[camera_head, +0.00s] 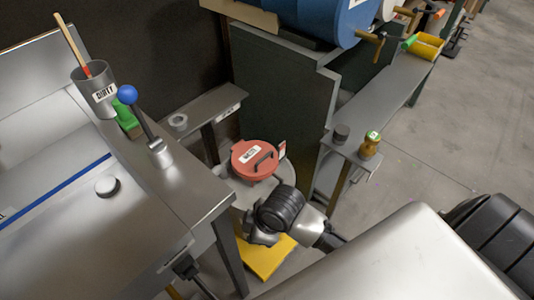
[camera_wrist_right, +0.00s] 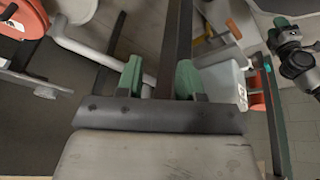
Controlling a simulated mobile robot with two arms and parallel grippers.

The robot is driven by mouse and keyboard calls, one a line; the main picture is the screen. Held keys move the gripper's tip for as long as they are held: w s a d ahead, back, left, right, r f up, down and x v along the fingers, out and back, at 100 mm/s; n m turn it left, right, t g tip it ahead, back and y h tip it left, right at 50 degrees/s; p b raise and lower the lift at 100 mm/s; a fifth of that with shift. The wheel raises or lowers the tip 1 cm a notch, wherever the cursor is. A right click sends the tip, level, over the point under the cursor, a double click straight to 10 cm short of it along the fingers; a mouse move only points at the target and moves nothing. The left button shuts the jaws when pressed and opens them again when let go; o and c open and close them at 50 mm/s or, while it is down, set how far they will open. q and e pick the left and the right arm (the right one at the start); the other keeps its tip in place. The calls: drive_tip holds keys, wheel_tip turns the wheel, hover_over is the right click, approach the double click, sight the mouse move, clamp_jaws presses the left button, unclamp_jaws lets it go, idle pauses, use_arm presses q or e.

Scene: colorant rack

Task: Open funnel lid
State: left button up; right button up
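The red round lid (camera_head: 246,164) has a white label and a dark raised handle. It lies shut on the grey funnel (camera_head: 240,190) in the middle of the head view. Part of the red lid (camera_wrist_right: 22,14) shows at the top left of the right wrist view. My right arm comes in from the right and ends just below and right of the lid; its fingers are hidden in the head view. In the right wrist view my right gripper (camera_wrist_right: 160,78) has its two green fingertips apart with nothing held. I cannot make out my left gripper.
A steel table (camera_head: 140,215) stands at the left with a cup (camera_head: 95,92) marked DIRTY and a blue-knobbed lever (camera_head: 142,122). A small shelf (camera_head: 200,112) is behind the funnel. A green cabinet (camera_head: 280,90) is behind right. A yellow plate (camera_head: 266,262) lies below.

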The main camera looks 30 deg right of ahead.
drive_tip(key=w+n, duration=0.4)
drive_tip(key=w, duration=0.1)
drive_tip(key=n+g+h, duration=0.1)
drive_tip(key=n+h, duration=0.1)
drive_tip(key=n, duration=0.5)
approach(267, 156)
drive_tip(key=b+x, duration=0.2)
drive_tip(key=x, duration=0.5)
drive_tip(key=shift+w+a, duration=0.1)
drive_tip(key=shift+w, duration=0.05)
use_arm(q)
drive_tip(key=w+d+r, duration=0.1)
drive_tip(key=w+r, duration=0.2)
drive_tip(key=w, duration=0.3)
drive_tip(key=shift+w+r, duration=0.4)
use_arm(e)
drive_tip(key=shift+w+f, duration=0.15)
drive_tip(key=shift+f, duration=0.45)
use_arm(q)
drive_tip(key=shift+d, duration=0.1)
use_arm(e)
drive_tip(key=shift+c, duration=0.5)
clamp_jaws()
